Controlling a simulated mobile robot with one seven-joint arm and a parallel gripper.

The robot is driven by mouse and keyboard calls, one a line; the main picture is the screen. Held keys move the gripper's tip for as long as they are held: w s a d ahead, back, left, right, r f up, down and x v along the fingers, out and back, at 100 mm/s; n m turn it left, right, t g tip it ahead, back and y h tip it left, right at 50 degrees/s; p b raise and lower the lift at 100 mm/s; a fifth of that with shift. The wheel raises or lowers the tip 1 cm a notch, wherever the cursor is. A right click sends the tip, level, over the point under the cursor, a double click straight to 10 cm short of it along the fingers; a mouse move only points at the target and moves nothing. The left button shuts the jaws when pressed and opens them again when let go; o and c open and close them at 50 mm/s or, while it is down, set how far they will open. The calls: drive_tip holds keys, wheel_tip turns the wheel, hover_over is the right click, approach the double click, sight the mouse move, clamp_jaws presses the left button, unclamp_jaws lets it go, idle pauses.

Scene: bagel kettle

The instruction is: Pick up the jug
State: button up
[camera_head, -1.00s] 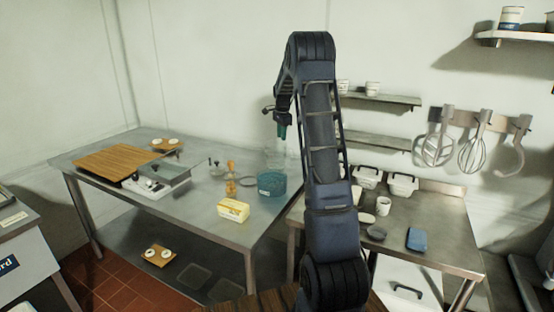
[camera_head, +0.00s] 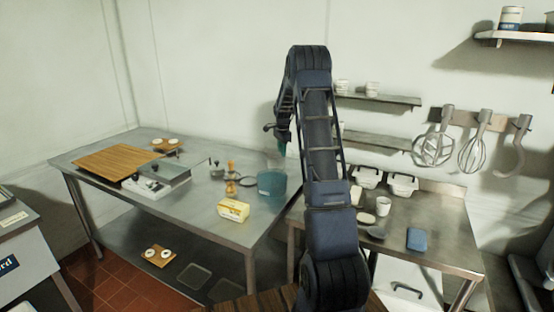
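A translucent teal vessel, which looks like the jug (camera_head: 271,185), stands upright near the right end of the left steel table. Its top is faint and partly behind my arm's end, so its rim and any handle are unclear. My gripper (camera_head: 282,148) points down just above the vessel in the picture, near its upper right. The fingers are small, dark and partly hidden by my arm. I cannot tell whether they touch the vessel or how far apart they are.
A yellow-and-white pack (camera_head: 233,210) and an amber bottle (camera_head: 231,180) stand close by. A scale-like device (camera_head: 158,178) and wooden board (camera_head: 112,160) lie farther left. The right table (camera_head: 450,220) holds white tubs (camera_head: 403,185) and a cup (camera_head: 383,206). Wall shelves (camera_head: 380,101) are behind.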

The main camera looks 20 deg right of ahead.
wheel_tip(320, 180, down, 2)
drive_tip(key=shift+w+f, duration=0.1)
drive_tip(key=shift+f, duration=0.15)
clamp_jaws()
drive_tip(key=shift+d, duration=0.1)
idle(1.2)
